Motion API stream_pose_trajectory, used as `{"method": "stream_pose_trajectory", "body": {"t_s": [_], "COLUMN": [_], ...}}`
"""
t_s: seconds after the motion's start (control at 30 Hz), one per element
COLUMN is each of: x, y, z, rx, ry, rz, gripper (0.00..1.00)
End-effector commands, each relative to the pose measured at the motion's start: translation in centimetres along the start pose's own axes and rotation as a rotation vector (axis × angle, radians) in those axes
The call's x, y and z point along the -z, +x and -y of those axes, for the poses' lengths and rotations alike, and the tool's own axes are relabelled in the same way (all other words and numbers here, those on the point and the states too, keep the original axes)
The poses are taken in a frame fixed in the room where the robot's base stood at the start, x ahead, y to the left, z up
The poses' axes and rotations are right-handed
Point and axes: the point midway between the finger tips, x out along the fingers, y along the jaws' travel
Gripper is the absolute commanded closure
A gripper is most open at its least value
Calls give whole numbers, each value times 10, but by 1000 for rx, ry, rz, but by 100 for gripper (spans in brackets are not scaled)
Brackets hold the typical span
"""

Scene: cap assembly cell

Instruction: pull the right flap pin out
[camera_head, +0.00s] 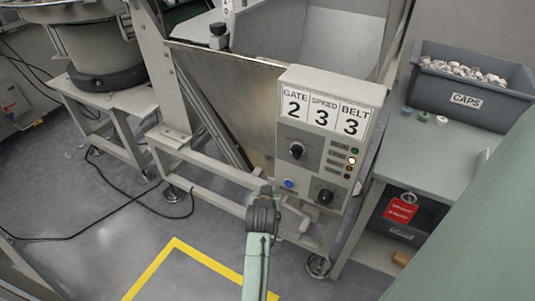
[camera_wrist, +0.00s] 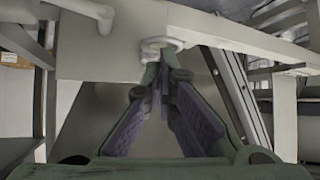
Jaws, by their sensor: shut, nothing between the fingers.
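My gripper (camera_head: 266,190) is low in front of the machine frame, just left of the control box's lower part. In the wrist view its fingers (camera_wrist: 164,62) converge and the tips meet, with nothing between them. A pale rounded fitting (camera_wrist: 160,45) on a light grey frame plate lies right at the tips; I cannot tell whether they touch it or whether it is the right flap pin. A pin-like post with a dark knob (camera_head: 218,30) stands at the hopper's upper left edge. No other flap pin can be made out clearly.
The control box (camera_head: 332,85) reads gate 2, speed 3, belt 3. A green bench (camera_head: 455,150) at right carries a grey caps bin (camera_head: 465,99) and several loose caps. A red tag (camera_head: 401,209) hangs below. Black cables cross the floor at left; the yellow-marked floor (camera_head: 195,275) is clear.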

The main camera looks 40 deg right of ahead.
Motion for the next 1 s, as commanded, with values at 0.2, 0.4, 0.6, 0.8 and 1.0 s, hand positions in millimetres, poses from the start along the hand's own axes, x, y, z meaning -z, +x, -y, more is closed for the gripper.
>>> {"method": "stream_pose_trajectory", "body": {"t_s": [0.2, 0.4, 0.6, 0.8, 1.0], "x": [0, 0, -11, -13, -13], "y": [4, 2, -13, -14, -14], "z": [0, 1, 8, 9, 9], "rx": [0, 0, 1, 0, 0], "ry": [0, 0, -1, 1, 0], "rz": [-1, 0, 4, -1, 0], "gripper": [100, 100, 100, 100, 100]}}
